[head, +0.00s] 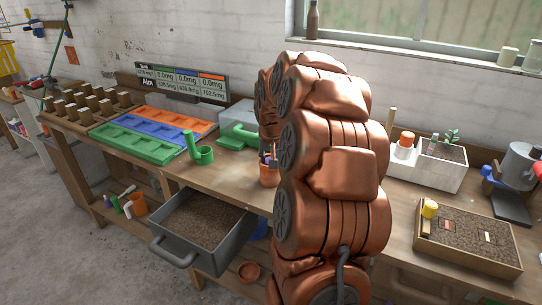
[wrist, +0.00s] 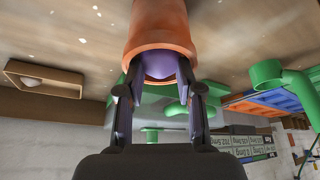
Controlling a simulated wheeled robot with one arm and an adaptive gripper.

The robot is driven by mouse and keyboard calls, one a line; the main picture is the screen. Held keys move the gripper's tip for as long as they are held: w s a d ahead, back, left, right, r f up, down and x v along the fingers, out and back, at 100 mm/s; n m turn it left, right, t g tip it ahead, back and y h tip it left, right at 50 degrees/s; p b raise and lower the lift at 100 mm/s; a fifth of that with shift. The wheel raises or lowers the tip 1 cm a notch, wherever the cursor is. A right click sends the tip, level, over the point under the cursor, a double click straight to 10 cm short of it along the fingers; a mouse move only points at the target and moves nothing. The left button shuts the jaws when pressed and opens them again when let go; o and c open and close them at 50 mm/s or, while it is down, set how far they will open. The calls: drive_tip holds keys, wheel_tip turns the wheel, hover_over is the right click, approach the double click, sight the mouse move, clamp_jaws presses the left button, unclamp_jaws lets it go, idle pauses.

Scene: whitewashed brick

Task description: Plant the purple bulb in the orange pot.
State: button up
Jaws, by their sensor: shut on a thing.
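The orange pot (head: 268,178) stands on the bench, partly hidden by my copper-coloured arm in the head view. In the wrist view the orange pot (wrist: 160,38) has its mouth toward me. The purple bulb (wrist: 160,66) sits at the pot's mouth, with its far part hidden by the rim. My gripper (wrist: 160,84) is shut on the bulb, one dark finger on each side, with the fingertips at the rim. I cannot tell whether the bulb touches anything inside the pot. In the head view my gripper (head: 268,160) is small above the pot.
A green holder (head: 203,155) and green, blue and orange trays (head: 172,130) lie to the left. An open drawer of soil (head: 203,222) juts out in front. A white planter (head: 440,168) and a wooden soil box (head: 468,237) stand right. A small wooden tray (wrist: 45,72) shows in the wrist view.

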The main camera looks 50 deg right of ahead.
drive_tip(key=shift+f, duration=0.1)
drive_tip(key=o, duration=1.1)
drive_tip(key=v, duration=1.2)
